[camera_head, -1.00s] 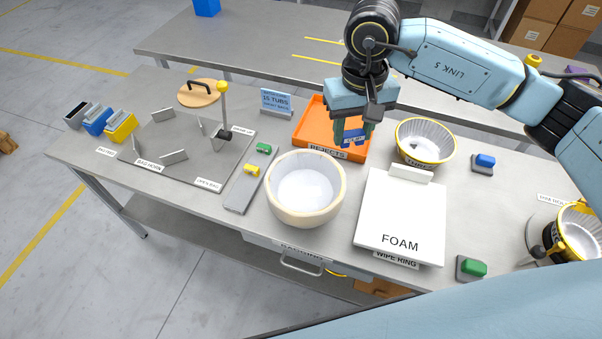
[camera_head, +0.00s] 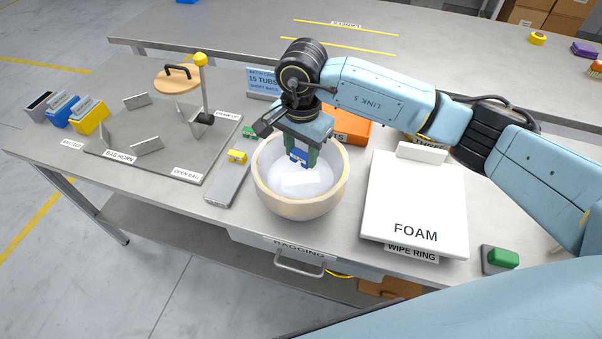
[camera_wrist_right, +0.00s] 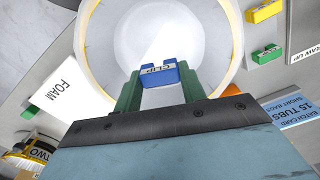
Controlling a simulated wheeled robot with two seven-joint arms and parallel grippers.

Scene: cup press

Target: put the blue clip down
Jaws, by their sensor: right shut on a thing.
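The blue clip (camera_head: 299,157) is held between the fingers of my right gripper (camera_head: 301,155), over the white inside of the round cream-rimmed bowl (camera_head: 301,209). In the right wrist view the blue clip (camera_wrist_right: 159,76), lettered CLIP, sits between the green fingertips, with the white bowl (camera_wrist_right: 108,12) behind it. I cannot tell the exact height of the clip above the bowl's floor. My left gripper is not in view.
A white FOAM board (camera_head: 415,205) lies right of the bowl. A grey strip with a yellow block (camera_head: 237,157) and a green block is on the left. The orange REJECTS tray (camera_head: 350,130) is partly hidden behind my gripper. A green button (camera_head: 502,258) sits at front right.

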